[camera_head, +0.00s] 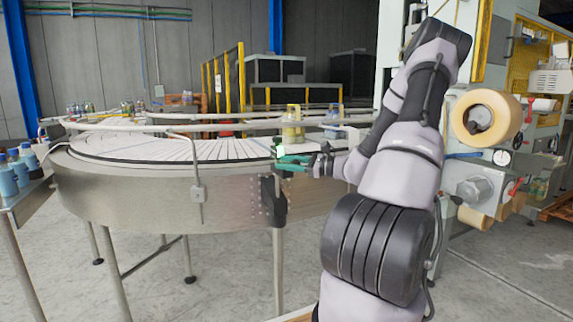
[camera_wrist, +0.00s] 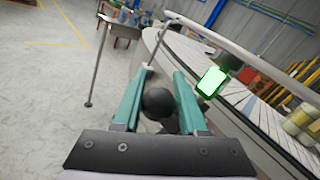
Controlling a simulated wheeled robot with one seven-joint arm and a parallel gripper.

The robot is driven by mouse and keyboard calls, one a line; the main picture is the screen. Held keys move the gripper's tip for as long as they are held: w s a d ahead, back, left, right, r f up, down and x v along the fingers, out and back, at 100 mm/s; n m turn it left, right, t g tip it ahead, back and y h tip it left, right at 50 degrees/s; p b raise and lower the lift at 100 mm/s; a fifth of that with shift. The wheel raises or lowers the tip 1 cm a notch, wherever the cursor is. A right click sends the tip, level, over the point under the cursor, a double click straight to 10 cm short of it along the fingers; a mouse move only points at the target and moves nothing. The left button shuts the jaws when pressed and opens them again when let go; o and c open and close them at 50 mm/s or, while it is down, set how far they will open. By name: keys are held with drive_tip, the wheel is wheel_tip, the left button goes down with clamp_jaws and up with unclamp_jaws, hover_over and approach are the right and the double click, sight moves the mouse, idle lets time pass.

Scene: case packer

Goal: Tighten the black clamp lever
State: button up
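The black clamp lever shows in the wrist view as a round black knob (camera_wrist: 158,102) between the fingers of my gripper (camera_wrist: 159,74), with a grey part below it. The two teal fingers are apart, one on each side of the knob. I cannot tell whether either finger touches it. In the head view my gripper (camera_head: 279,162) is at the conveyor's outer edge, just below a bright green block (camera_head: 281,150). That block (camera_wrist: 212,82) is right of the fingers in the wrist view, next to a dark clamp piece (camera_wrist: 229,60). The lever is not clear in the head view.
The curved conveyor (camera_head: 150,190) has a metal guard rail (camera_head: 190,127) along it. A yellow bottle (camera_head: 293,128) stands on its belt. A black bracket (camera_head: 272,200) sits below the gripper. A side table with blue bottles (camera_head: 8,180) is at the far left. The floor in front is clear.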

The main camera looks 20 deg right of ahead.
clamp_jaws()
drive_tip(key=shift+f, duration=0.1)
drive_tip(key=shift+s+a+f, duration=0.1)
idle(0.9)
